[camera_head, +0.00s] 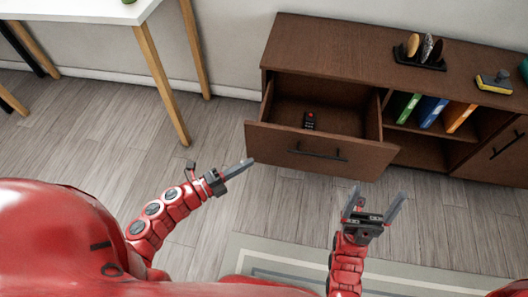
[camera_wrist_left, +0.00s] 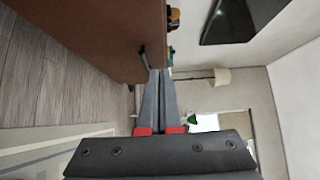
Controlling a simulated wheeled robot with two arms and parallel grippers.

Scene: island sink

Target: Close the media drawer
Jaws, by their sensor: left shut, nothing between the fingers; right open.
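The media drawer (camera_head: 290,146) is pulled out of the left end of the brown cabinet (camera_head: 345,48). A dark bar handle (camera_head: 318,154) is on its front, and a small black remote with a red spot (camera_head: 310,121) lies inside. My left gripper (camera_head: 248,163) is shut and empty, its tips close to the left end of the drawer front; I cannot tell whether they touch. In the left wrist view its fingers (camera_wrist_left: 158,85) are together beside a brown wood panel (camera_wrist_left: 95,30). My right gripper (camera_head: 378,205) is open and empty, in front of the drawer's right end.
The cabinet top holds a stand with stones (camera_head: 420,55) and a yellow-black object (camera_head: 494,82). Books (camera_head: 432,110) stand in the open shelf to the right. A white table (camera_head: 75,14) is at the left. A striped rug (camera_head: 290,258) lies on the wood floor.

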